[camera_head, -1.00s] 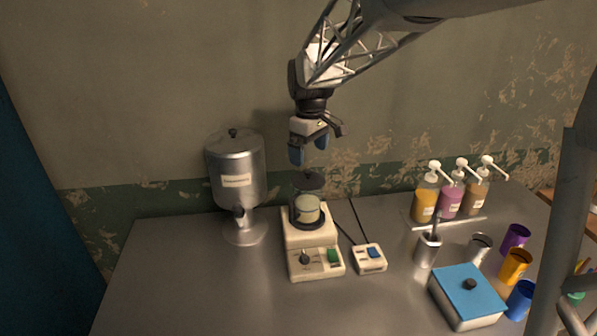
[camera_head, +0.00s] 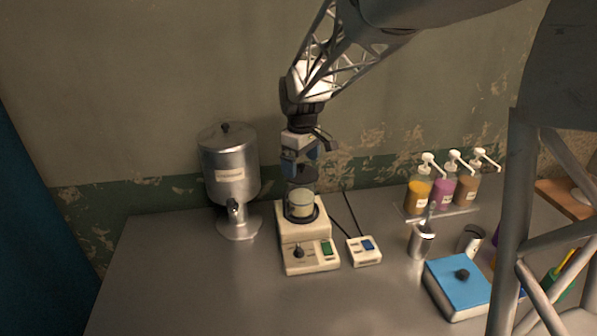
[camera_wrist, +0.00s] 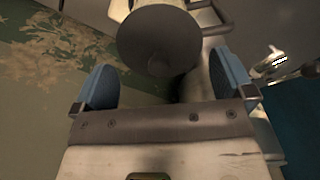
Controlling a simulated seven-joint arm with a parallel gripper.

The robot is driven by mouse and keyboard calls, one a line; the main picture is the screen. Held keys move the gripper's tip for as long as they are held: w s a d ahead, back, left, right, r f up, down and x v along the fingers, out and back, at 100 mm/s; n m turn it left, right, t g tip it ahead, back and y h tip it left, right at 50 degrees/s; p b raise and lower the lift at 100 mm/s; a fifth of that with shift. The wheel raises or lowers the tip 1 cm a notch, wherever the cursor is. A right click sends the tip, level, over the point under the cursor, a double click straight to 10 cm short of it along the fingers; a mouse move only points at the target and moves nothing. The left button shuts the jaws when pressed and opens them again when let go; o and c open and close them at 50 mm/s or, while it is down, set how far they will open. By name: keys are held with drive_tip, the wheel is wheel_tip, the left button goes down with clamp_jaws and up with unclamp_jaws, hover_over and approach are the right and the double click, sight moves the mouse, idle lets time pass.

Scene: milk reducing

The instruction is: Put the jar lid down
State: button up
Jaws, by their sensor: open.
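The jar lid (camera_head: 302,187) is a dark round disc on top of the glass jar (camera_head: 300,206), which holds something cream-coloured. The jar stands on the round plate of a cream heater or stirrer (camera_head: 309,259). In the wrist view the lid (camera_wrist: 158,42) is a grey disc just beyond the fingers, with a small knob near its middle. My gripper (camera_head: 301,168) has blue fingers and hangs just above the lid. In the wrist view my gripper (camera_wrist: 165,82) is open, its fingers wide apart and nothing between them. Whether the lid sits fully flat is hard to tell.
A steel dispenser (camera_head: 230,175) stands left of the heater. A small control box (camera_head: 364,250) with cables is at its right. Further right are pump bottles (camera_head: 443,190), a metal holder (camera_head: 421,240) and a blue-lidded box (camera_head: 461,284). The table's front left is clear.

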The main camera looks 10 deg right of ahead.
drive_tip(key=shift+f, duration=1)
drive_tip(key=c, duration=0.8)
drive_tip(key=shift+f, duration=0.1)
drive_tip(key=shift+c, duration=0.6)
